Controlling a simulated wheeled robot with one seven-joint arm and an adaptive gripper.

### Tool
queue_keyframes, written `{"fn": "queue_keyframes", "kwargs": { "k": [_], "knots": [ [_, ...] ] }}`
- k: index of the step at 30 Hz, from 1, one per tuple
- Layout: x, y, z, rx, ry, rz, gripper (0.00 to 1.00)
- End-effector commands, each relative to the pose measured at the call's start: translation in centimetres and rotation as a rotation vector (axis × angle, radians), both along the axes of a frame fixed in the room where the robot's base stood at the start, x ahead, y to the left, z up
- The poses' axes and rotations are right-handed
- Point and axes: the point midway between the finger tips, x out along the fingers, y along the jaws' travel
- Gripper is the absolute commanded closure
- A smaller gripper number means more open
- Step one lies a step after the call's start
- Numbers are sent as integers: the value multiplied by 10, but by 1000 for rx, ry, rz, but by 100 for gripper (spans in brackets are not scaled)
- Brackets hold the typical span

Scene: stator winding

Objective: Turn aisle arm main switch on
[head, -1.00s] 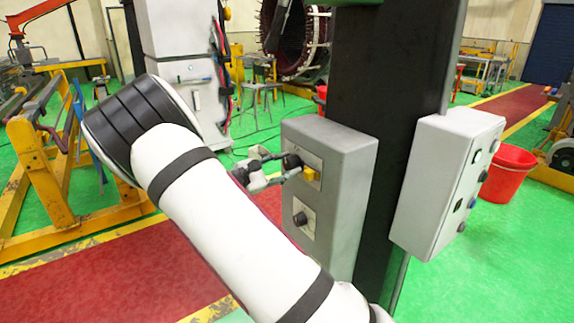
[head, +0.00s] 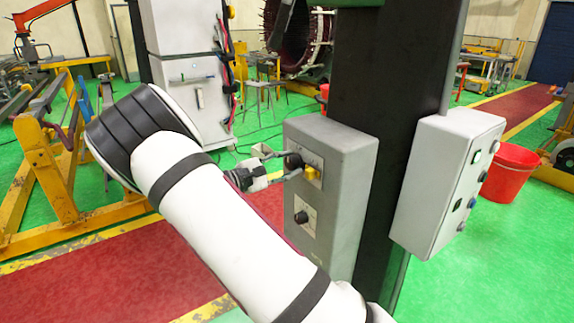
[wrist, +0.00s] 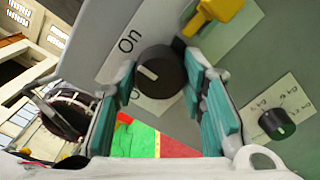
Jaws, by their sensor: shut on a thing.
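A grey control box (head: 345,205) is fixed to a dark column. Its upper plate carries a round black switch knob (head: 293,161) with a yellow handle (head: 312,174) beside it. In the wrist view the black knob (wrist: 160,72) has a pale pointer mark and sits next to a white label reading "On", with another label partly hidden. My gripper (head: 284,166) is at the knob, with its teal-padded fingers (wrist: 158,78) on either side of it, shut on it. The fingertips partly hide the knob's edges. The yellow handle (wrist: 215,15) is just beyond the right finger.
A second grey box (head: 425,190) with several buttons is on the column's right. A red bucket (head: 508,172) stands on the green floor behind. A yellow frame (head: 60,170) stands left.

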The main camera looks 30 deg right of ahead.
Motion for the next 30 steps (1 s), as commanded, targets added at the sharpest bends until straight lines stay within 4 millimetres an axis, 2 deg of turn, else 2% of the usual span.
{"fn": "queue_keyframes", "kwargs": {
  "k": [1,3,4,13,16,20,30],
  "knots": [
    [0,0,1,-1,-2,-2,60],
    [0,0,1,-1,-2,-2,44],
    [0,0,1,-1,-2,-2,42],
    [0,1,0,0,0,0,42],
    [0,8,0,1,0,1,42],
    [0,27,0,1,0,4,42],
    [-3,93,0,0,-1,2,42]
  ]
}}
